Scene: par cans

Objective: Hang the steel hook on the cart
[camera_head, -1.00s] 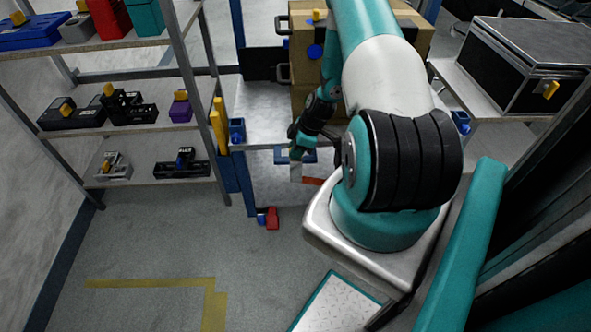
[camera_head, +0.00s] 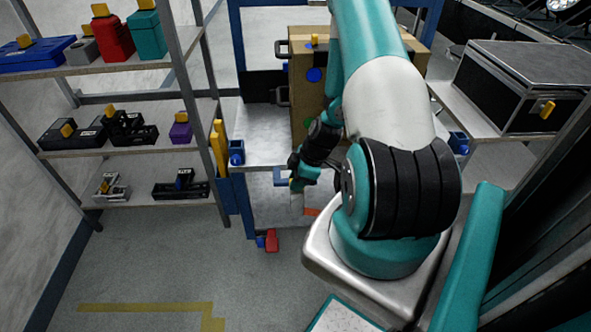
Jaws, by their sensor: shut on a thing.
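The cart (camera_head: 262,152) has blue posts and a pale grey upper shelf, left of my arm. My gripper (camera_head: 296,187) is in front of the cart's shelf edge, pointing down. It is shut on a small pale grey piece, which I take for the steel hook (camera_head: 297,204). The jaws are small and partly hidden. I cannot tell whether the hook touches the cart.
A cardboard box (camera_head: 302,75) stands on the cart. A loaded shelf rack (camera_head: 120,140) is at left. A black case (camera_head: 520,75) sits at right. A red piece (camera_head: 272,240) is low by the cart. Open floor (camera_head: 170,270) lies at lower left.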

